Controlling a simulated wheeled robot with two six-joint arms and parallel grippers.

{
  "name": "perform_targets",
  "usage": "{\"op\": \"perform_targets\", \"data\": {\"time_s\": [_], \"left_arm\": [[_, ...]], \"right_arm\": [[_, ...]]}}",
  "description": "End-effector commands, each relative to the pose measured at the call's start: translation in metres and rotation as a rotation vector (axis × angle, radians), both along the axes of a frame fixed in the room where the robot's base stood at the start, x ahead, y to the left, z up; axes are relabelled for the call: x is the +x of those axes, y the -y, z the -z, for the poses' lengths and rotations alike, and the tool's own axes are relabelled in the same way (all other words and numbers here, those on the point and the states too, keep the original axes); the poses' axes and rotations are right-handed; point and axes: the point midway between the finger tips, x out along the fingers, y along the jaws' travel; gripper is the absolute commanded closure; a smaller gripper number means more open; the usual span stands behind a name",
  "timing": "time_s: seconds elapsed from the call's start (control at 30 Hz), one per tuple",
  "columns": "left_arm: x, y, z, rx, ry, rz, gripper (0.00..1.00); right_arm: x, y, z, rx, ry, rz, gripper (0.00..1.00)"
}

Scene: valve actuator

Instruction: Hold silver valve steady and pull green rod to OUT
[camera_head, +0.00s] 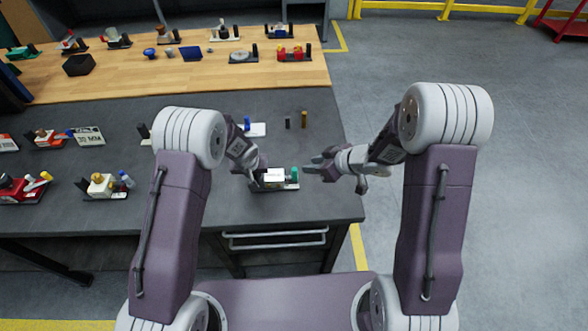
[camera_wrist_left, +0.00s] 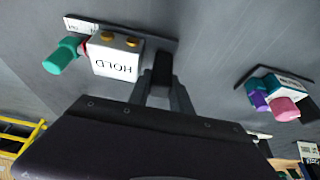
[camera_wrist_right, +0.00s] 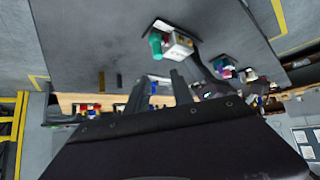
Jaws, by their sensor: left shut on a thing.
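The silver valve (camera_head: 274,175) is a pale block on a dark base near the bench's front right edge. It shows HOLD lettering and brass-coloured fittings in the left wrist view (camera_wrist_left: 118,55). The green rod (camera_head: 294,174) sticks out of its right side; it also shows in the left wrist view (camera_wrist_left: 62,55) and right wrist view (camera_wrist_right: 156,42). My left gripper (camera_wrist_left: 163,80) is shut on the black post (camera_wrist_left: 163,64) at the valve's other end. My right gripper (camera_head: 311,167) is open and empty, just right of the green rod and apart from it.
Other valve units, such as one with a white block (camera_head: 101,186), stand to the left. The wooden bench (camera_head: 200,75) at the back holds more parts. Open floor lies right of the bench.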

Motion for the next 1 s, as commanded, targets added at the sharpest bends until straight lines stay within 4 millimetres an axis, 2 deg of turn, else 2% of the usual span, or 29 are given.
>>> {"op": "perform_targets", "data": {"time_s": [0.07,0.27,0.7,0.83,1.0], "left_arm": [[-0.002,0.0,0.003,0.001,-0.005,0.001,1.0],[-0.002,0.0,0.003,0.001,-0.005,0.001,1.0],[-0.002,0.0,0.003,0.001,-0.006,0.0,1.0],[-0.002,0.0,0.003,0.001,-0.006,0.0,1.0],[-0.002,0.0,0.003,0.001,-0.006,0.0,1.0]], "right_arm": [[-0.003,0.003,0.01,0.002,-0.022,0.01,0.72],[0.001,0.001,0.017,0.001,-0.025,0.013,0.72],[0.048,-0.047,0.084,-0.001,-0.024,0.013,0.72],[0.055,-0.053,0.093,-0.001,-0.024,0.015,0.72],[0.057,-0.055,0.095,0.0,-0.023,0.016,0.72]]}}
